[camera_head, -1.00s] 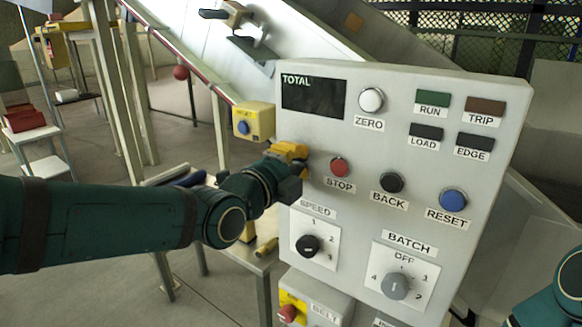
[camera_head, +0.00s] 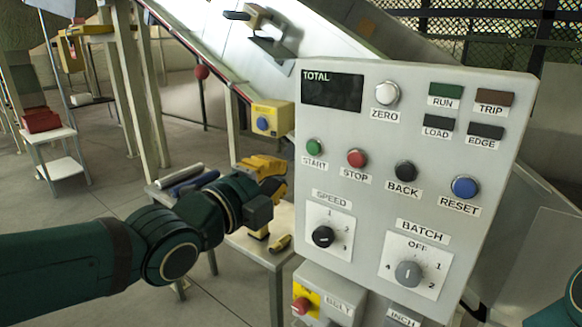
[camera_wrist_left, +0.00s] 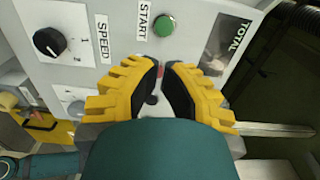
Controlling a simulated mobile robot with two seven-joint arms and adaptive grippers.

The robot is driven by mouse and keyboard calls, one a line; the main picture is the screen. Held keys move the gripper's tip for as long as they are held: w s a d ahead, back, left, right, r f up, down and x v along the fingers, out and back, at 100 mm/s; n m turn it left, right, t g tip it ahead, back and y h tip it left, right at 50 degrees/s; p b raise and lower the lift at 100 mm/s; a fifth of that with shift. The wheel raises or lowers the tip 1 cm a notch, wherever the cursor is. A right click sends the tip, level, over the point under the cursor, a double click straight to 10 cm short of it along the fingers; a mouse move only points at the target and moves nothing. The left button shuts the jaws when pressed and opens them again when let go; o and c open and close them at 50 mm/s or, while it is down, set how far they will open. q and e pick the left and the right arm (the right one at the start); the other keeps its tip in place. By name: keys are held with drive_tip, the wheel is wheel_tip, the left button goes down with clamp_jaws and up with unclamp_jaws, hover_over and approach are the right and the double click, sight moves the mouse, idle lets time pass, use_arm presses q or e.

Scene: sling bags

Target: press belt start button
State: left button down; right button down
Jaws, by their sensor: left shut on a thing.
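The green START button (camera_head: 314,146) is at the left of the grey control panel (camera_head: 430,145), with the red STOP button (camera_head: 357,158) to its right. START also shows in the left wrist view (camera_wrist_left: 165,25), just beyond the fingertips. My left gripper (camera_head: 278,180) is just left of the panel's edge, below START in the head view and apart from the button. My right gripper is out of view; only part of that arm shows at the lower right.
The panel also carries a SPEED knob (camera_head: 323,236), a BATCH knob (camera_head: 408,273), a BACK button (camera_head: 405,171) and a blue RESET button (camera_head: 464,187). A yellow box with a blue button (camera_head: 271,119) is behind left. A small table (camera_head: 262,252) stands below my left gripper.

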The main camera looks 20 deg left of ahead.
use_arm(q)
drive_tip(key=shift+v, duration=1.1)
drive_tip(key=shift+w, duration=0.1)
drive_tip(key=w+d+f+n+g+y, duration=0.15)
drive_tip(key=f+n, duration=0.25)
drive_tip(key=f, duration=0.5)
drive_tip(key=w+d+f+n+g, duration=0.1)
drive_tip(key=w+f+n+g, duration=0.2)
drive_tip(key=f, duration=0.7)
drive_tip(key=w+d+f+n+g, duration=0.1)
drive_tip(key=f+n+g, duration=0.3)
drive_tip(key=f, duration=0.5)
drive_tip(key=s+d+f+n+g, duration=0.1)
drive_tip(key=s+f+n, duration=0.3)
drive_tip(key=f, duration=0.4)
drive_tip(key=s+d+f+n+g, duration=0.1)
drive_tip(key=s+f+n+g, duration=0.2)
drive_tip(key=f, duration=0.6)
drive_tip(key=s+d+f+n+g, duration=0.1)
drive_tip(key=s+f+n+g, duration=0.2)
drive_tip(key=s+f+n, duration=0.2)
wheel_tip(320, 180, down, 4)
drive_tip(key=shift+s+f+n+y, duration=0.1)
drive_tip(key=shift+s+n+y, duration=0.35)
drive_tip(key=shift+s, duration=0.7)
